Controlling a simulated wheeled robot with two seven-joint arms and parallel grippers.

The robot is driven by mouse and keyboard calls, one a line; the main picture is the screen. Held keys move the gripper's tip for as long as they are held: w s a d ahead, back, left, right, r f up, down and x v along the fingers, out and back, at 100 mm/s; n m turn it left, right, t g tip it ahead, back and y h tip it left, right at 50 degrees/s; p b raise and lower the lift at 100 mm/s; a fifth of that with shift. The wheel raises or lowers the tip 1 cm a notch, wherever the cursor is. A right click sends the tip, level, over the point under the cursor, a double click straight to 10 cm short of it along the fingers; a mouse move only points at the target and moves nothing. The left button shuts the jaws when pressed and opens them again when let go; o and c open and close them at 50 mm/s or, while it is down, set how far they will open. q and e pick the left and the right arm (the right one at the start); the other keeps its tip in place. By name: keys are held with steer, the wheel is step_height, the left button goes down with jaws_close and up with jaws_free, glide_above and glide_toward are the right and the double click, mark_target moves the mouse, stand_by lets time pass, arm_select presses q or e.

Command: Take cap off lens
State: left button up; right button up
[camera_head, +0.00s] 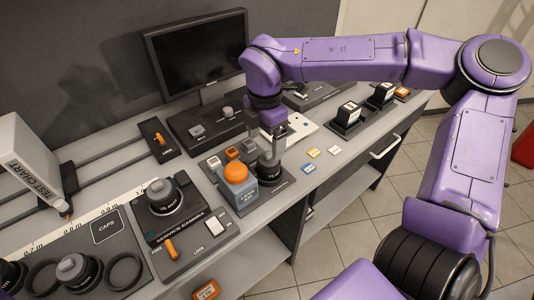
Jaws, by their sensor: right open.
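A service camera (185,235) lies on the bench with a short black lens (162,197) standing up from it, topped by a grey round piece. Another dark lens (269,172) stands beside a grey block with an orange button (236,173). My right gripper (281,146) points down over this second lens, its jaws open. Whether the fingers touch the lens is too small to tell. My left gripper is out of view.
A monitor (195,50) stands at the back. A white test chart box (26,160) stands on rails at the left. A slider panel (152,139), black-and-white blocks (349,112) and small coloured tags (312,153) surround the work area. The bench front edge drops to open shelves.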

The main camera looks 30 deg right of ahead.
mark_target(266, 155)
steer(key=f, duration=0.1)
steer(key=f+p, duration=0.1)
steer(key=f, duration=0.1)
steer(key=w+f+p, duration=0.1)
steer(key=f, duration=0.1)
steer(key=shift+d+f, duration=0.15)
steer(key=shift+d, duration=0.25)
steer(key=shift+s+f, duration=0.1)
steer(key=shift+f, duration=0.2)
steer(key=c, duration=1.2)
